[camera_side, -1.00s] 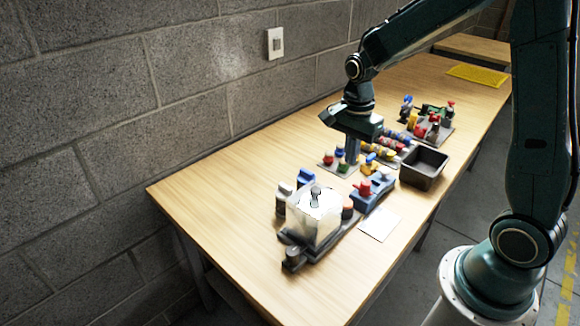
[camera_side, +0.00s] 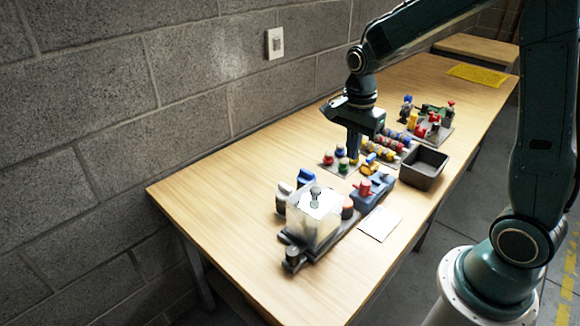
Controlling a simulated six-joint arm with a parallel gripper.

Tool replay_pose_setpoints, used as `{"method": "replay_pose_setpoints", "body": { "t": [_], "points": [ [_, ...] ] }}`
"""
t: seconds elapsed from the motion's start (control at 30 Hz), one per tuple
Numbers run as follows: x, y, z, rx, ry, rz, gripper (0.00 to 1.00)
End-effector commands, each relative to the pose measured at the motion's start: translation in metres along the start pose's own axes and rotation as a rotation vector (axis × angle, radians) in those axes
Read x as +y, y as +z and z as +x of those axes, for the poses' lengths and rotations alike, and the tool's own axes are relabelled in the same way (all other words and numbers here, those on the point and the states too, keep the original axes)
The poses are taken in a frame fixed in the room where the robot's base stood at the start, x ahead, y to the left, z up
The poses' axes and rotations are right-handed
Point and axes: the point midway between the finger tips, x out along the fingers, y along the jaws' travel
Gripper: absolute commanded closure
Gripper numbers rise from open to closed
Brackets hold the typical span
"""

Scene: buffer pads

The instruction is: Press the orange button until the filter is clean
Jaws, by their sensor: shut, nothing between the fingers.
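A small button pad (camera_side: 330,168) with red, blue and green buttons stands mid-table. My gripper (camera_side: 354,158) points down at the right side of this pad, fingers shut and empty. A yellowish tint shows along the fingers. I cannot make out an orange button for certain; the fingers cover part of the pad, and I cannot tell whether they touch a button. A clear, box-like housing (camera_side: 303,228) with a white top and grey knob stands at the near end of the table. It may hold the filter; its inside looks pale and blurred.
A blue block with a red knob (camera_side: 365,188) and a white card (camera_side: 379,223) lie beside the housing. A dark open bin (camera_side: 424,168) is right of my gripper. Coloured parts (camera_side: 385,148) and another knobbed board (camera_side: 432,128) stand farther back. The left front table is clear.

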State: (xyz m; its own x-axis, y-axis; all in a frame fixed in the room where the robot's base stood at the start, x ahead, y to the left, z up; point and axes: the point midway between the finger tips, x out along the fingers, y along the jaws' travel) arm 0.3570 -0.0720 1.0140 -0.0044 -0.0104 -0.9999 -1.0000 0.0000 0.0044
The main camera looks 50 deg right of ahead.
Motion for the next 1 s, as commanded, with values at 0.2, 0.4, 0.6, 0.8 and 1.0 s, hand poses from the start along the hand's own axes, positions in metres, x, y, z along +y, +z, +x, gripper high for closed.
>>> {"method": "replay_pose_setpoints", "body": {
  "t": [0.2,0.4,0.6,0.8,1.0],
  "points": [
    [0.001,0.0,0.009,-0.001,0.003,0.0,1.0],
    [0.001,0.0,0.03,-0.001,0.005,0.0,1.0],
    [0.001,0.0,0.058,-0.001,0.006,0.0,1.0],
    [0.001,0.0,0.086,-0.001,0.004,0.0,1.0],
    [0.001,0.0,0.111,-0.002,0.005,0.0,1.0]
  ]
}}
